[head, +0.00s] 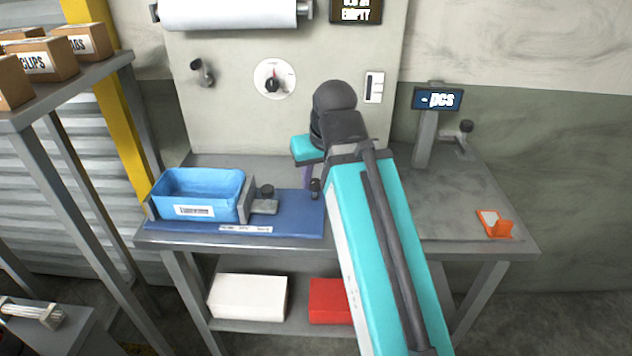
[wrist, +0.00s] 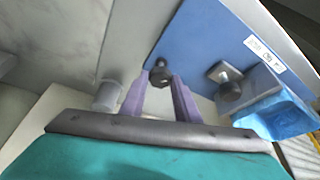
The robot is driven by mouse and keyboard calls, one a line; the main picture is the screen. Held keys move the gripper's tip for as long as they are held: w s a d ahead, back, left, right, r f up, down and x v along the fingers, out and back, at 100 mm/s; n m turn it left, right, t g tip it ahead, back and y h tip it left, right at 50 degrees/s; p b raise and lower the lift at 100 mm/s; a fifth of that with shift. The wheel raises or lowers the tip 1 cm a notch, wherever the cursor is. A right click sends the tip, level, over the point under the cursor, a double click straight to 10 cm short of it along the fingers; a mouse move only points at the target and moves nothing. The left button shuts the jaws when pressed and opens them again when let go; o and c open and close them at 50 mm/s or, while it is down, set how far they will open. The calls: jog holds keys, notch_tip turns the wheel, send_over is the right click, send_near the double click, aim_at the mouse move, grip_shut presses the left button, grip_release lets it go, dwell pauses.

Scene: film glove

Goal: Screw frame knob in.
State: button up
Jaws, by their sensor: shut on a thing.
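A dark knob (head: 315,188) stands at the right end of the blue mat (head: 290,229). In the wrist view the same knob (wrist: 160,71) sits between the tips of my purple fingers. My gripper (wrist: 160,77) is shut on this knob; in the head view the arm hides most of my gripper (head: 309,181). I cannot tell how far either knob is screwed in.
The blue bin (head: 198,179) stands left on the mat, between grey end pieces. A scale display (head: 437,99) on a post and an orange holder (head: 497,223) are on the right. A dial (head: 273,79) is on the back panel. The bench's right part is largely clear.

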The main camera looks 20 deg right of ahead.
jog(key=shift+w+a+r+m+h, duration=0.15)
jog(key=shift+m+h, duration=0.1)
jog(key=shift+m, duration=0.35)
jog(key=shift+a+r+m+h, duration=0.1)
jog(key=shift+m+h, duration=0.15)
jog(key=shift+m, duration=0.35)
jog(key=m+h+p, duration=0.1)
jog(key=m+p, duration=0.1)
jog(key=m, duration=0.1)
jog(key=shift+w+a+f+m+g+h+p, duration=0.1)
jog(key=shift+m+g+h+p, duration=0.2)
jog(key=shift+m+p, duration=0.55)
jog(key=shift+a+m+g+h+p, duration=0.15)
jog(key=shift+m+h+p, duration=0.3)
jog(key=shift+m, duration=0.7)
jog(key=shift+d, duration=0.1)
jog(key=o, duration=1.1)
jog(key=shift+f, duration=0.15)
jog(key=shift+c, duration=0.2)
